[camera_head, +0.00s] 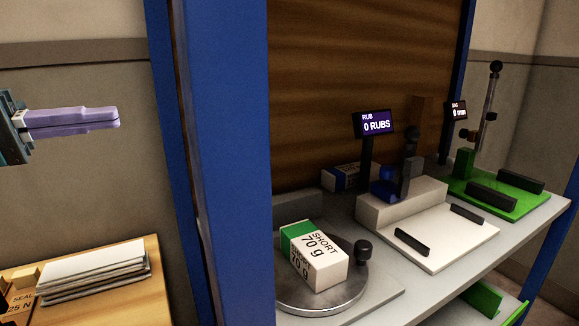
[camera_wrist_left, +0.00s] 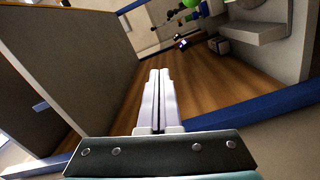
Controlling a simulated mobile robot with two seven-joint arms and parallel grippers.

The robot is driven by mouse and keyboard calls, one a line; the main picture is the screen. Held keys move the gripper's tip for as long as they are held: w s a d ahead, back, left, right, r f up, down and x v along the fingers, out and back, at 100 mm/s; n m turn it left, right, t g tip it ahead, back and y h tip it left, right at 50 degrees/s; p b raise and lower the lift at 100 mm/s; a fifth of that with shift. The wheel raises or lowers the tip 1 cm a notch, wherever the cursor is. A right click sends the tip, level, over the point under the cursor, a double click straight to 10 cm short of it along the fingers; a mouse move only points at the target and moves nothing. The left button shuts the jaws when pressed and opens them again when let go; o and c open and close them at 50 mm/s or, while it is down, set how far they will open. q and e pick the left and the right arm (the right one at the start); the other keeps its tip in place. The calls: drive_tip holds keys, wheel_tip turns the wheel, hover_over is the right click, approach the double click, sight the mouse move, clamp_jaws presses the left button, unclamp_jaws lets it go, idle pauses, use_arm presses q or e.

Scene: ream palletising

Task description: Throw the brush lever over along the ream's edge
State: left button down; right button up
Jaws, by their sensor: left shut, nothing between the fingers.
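A white ream with a green end, marked "SHORT 70 g" (camera_head: 316,262), lies on a round grey turntable (camera_head: 290,298) at the front of the bench. Behind it is a white rubbing station (camera_head: 390,212) with a blue brush-like part (camera_head: 383,189) and an upright dark lever with a round knob (camera_head: 408,160). Its display (camera_head: 373,123) reads "RUB 0 RUBS". No ream lies on its white plate (camera_head: 445,235). My left gripper (camera_head: 118,118) is shut and empty, in the air left of the blue post, far from the lever. Its closed fingers show in the left wrist view (camera_wrist_left: 158,73). My right gripper is out of view.
A blue upright post (camera_head: 215,130) stands between my left gripper and the bench. A green station (camera_head: 500,192) with a tall lever is farther right. Another ream (camera_head: 340,178) lies behind. A paper stack (camera_head: 95,268) sits on a wooden table at lower left.

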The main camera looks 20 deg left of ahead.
use_arm(q)
wheel_tip(320, 180, down, 7)
drive_tip(key=b, duration=0.5)
drive_tip(key=w+d+f+p, duration=0.1)
drive_tip(key=w+d+p, duration=0.2)
drive_tip(key=d, duration=0.7)
drive_tip(key=shift+w, duration=1.4)
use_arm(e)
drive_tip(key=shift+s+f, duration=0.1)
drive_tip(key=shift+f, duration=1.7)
use_arm(q)
drive_tip(key=shift+s+d+p, duration=0.45)
drive_tip(key=shift+d+p, duration=0.15)
drive_tip(key=shift+p, duration=0.15)
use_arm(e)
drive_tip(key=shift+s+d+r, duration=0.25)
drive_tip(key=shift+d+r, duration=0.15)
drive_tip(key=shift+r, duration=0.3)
